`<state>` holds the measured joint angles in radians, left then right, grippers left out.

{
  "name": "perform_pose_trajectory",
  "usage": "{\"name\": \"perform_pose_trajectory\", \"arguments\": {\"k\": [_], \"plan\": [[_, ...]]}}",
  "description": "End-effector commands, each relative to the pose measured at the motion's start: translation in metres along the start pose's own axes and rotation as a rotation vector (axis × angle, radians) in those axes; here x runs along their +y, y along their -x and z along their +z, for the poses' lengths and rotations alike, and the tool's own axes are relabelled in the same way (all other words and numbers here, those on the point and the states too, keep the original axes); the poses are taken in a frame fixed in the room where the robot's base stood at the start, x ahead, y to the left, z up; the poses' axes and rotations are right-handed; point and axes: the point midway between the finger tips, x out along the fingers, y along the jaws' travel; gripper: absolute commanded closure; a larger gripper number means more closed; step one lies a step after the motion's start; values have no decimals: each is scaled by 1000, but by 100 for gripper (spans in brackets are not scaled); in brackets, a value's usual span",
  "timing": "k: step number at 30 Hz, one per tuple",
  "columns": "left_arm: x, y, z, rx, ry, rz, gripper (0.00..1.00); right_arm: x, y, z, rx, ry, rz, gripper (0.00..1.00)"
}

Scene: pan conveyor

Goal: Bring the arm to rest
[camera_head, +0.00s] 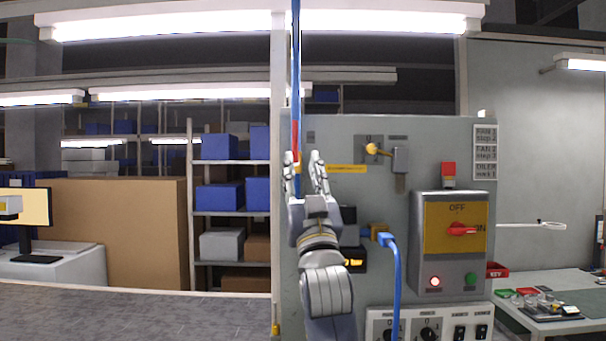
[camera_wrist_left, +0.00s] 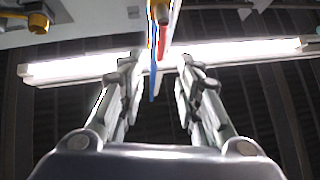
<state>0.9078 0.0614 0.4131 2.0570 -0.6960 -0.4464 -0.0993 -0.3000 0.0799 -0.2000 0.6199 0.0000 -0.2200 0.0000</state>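My left gripper (camera_head: 303,162) is raised in front of the grey control panel (camera_head: 345,200), near its left edge, with its fingers pointing up. The two fingers stand apart. In the left wrist view the gripper (camera_wrist_left: 157,78) is also open, and nothing is clamped between the fingers. A blue and red vertical strip (camera_head: 296,75) runs down behind or between the fingertips. It also shows in the left wrist view (camera_wrist_left: 152,75), but I cannot tell whether it touches them. My right gripper is not in view.
The panel carries a rotary switch with a red handle (camera_head: 462,229), a lever (camera_head: 399,160), a blue cable (camera_head: 397,275) and lower knobs (camera_head: 429,332). A bench (camera_head: 570,325) with small parts stands at right. Shelves with blue bins (camera_head: 219,197) and a large brown box (camera_head: 110,230) are at left.

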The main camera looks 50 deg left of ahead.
Motion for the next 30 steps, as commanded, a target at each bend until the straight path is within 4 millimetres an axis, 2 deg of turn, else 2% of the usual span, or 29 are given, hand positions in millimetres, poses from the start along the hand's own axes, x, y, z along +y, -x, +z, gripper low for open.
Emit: {"name": "perform_pose_trajectory", "arguments": {"k": [4,23,26,29,30], "plan": [[0,8,0,0,1,0,69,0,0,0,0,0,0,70],[3,10,3,-6,-1,8,69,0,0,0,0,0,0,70],[17,23,19,-45,-6,55,69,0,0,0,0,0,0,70],[46,53,52,-128,-15,153,69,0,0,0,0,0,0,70],[59,70,69,-173,-20,203,69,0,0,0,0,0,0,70]]}}
